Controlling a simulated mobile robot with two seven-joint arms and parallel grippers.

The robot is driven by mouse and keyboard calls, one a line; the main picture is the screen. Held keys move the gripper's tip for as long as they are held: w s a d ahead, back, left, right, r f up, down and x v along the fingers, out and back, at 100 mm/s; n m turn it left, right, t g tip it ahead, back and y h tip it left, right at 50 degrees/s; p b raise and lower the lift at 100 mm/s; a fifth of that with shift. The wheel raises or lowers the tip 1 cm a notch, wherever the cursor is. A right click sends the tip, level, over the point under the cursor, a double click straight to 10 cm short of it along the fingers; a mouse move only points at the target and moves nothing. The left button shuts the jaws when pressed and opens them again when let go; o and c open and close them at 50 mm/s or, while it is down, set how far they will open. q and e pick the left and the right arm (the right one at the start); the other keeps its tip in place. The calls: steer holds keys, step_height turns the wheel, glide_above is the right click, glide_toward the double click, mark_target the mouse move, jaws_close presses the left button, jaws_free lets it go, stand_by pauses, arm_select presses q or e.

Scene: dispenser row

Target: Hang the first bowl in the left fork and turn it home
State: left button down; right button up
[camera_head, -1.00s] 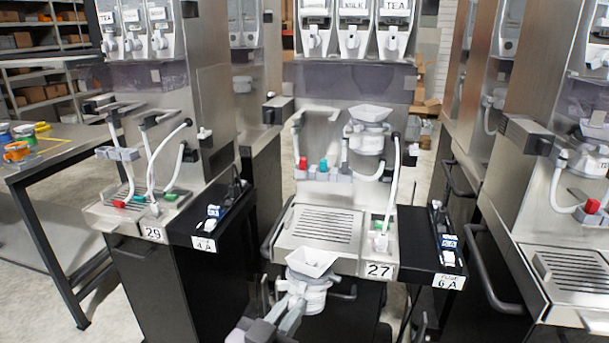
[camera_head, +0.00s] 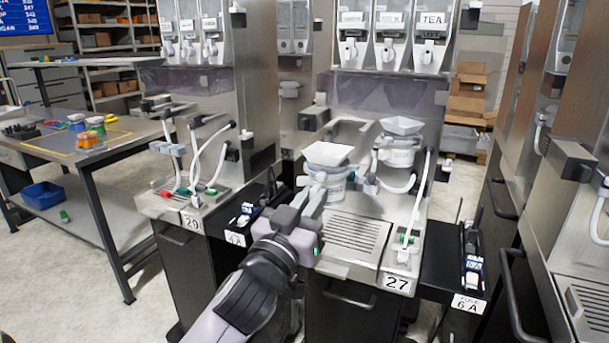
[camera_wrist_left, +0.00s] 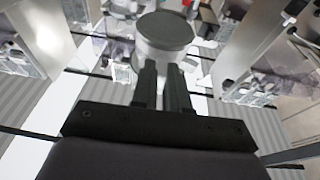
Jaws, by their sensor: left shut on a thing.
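My left gripper (camera_head: 313,203) is shut on the first bowl (camera_head: 328,178), a white bowl with a square funnel top, and holds it upright above the drip tray of machine 27. In the left wrist view the fingers meet the side of the bowl (camera_wrist_left: 165,34). The left fork (camera_head: 347,120) is a pale bracket on the machine front, partly hidden behind the bowl's funnel. I cannot tell whether bowl and fork touch. A second similar bowl (camera_head: 398,152) hangs to the right. My right gripper is not in view.
The slotted drip tray (camera_head: 352,235) lies below the held bowl. A white hose (camera_head: 419,198) rises at its right. Machine 29 (camera_head: 207,205) stands to the left, and a black side box (camera_head: 455,265) juts out at the right. A worktable (camera_head: 100,150) is farther left.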

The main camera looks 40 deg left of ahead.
mark_target(311, 167)
arm_select(q)
steer(key=r, duration=0.1)
steer(key=a+r, duration=0.1)
steer(key=r, duration=0.1)
steer(key=shift+a+r+n+y, duration=0.3)
steer(key=shift+y, duration=0.1)
steer(key=shift+w+a, duration=0.35)
steer(key=shift+w, duration=1.1)
steer(key=shift+w+a, duration=0.35)
steer(key=shift+w, duration=1.1)
steer(key=shift+w+a, duration=0.35)
steer(key=shift+w, duration=1.1)
steer(key=shift+f, duration=0.1)
steer(key=shift+w+a+b, duration=0.2)
steer(key=shift+w+b, duration=0.05)
steer(key=shift+w, duration=0.7)
steer(key=shift+w+a+b, duration=0.2)
steer(key=shift+w, duration=0.75)
steer(key=shift+w, duration=0.1)
steer(key=shift+w+a+b, duration=0.15)
steer(key=shift+w+a, duration=0.05)
steer(key=shift+w, duration=0.5)
steer(key=shift+w+a+b, duration=0.15)
steer(key=shift+w, duration=0.55)
steer(key=shift+w+a+b, duration=0.2)
steer(key=shift+w+b, duration=0.05)
steer(key=shift+w, duration=0.5)
steer(key=shift+w+a+b, duration=0.15)
steer(key=shift+w+b, duration=0.05)
steer(key=shift+w, duration=0.5)
